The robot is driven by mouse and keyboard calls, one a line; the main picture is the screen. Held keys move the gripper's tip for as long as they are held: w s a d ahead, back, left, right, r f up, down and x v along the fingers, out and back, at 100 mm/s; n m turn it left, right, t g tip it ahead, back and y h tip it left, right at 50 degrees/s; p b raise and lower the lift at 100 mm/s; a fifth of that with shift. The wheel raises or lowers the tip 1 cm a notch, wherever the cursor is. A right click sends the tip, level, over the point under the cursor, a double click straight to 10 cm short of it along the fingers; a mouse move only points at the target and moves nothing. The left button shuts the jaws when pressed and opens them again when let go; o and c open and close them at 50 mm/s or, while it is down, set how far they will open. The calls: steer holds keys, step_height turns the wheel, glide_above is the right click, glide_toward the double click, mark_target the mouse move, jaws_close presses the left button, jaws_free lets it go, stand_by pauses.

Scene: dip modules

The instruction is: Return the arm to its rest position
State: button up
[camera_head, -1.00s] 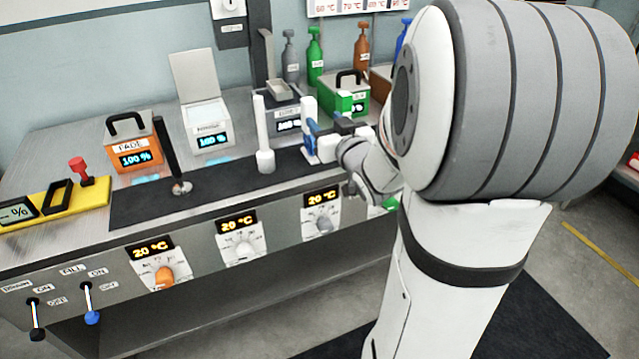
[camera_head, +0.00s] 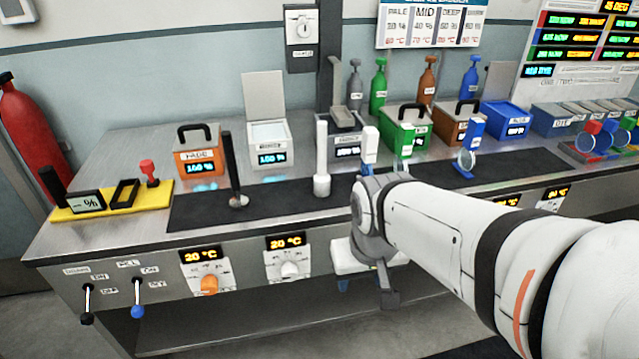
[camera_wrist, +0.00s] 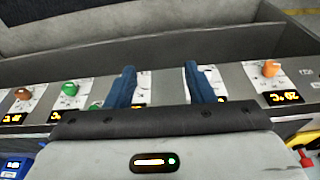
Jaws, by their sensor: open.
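My arm (camera_head: 425,222) reaches in from the lower right in the head view, its wrist in front of the bench's front edge. My gripper points down there and is mostly hidden by the wrist; a bit of blue finger shows below it. In the wrist view my gripper (camera_wrist: 160,86) has its two blue fingers wide apart with nothing between them. Behind the fingers is the bench's front panel with its knobs and temperature displays.
The bench (camera_head: 130,222) carries an orange box (camera_head: 198,155), a white upright rod (camera_head: 321,165), a black-handled tool (camera_head: 235,175), a green box (camera_head: 405,132) and a blue-handled tool (camera_head: 468,150). Orange (camera_head: 209,284) and white (camera_head: 290,268) knobs stick out of its front. A red extinguisher (camera_head: 35,135) stands left.

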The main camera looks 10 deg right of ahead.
steer(key=shift+s+g, duration=0.3)
steer(key=shift+s, duration=0.25)
steer(key=shift+r, duration=0.1)
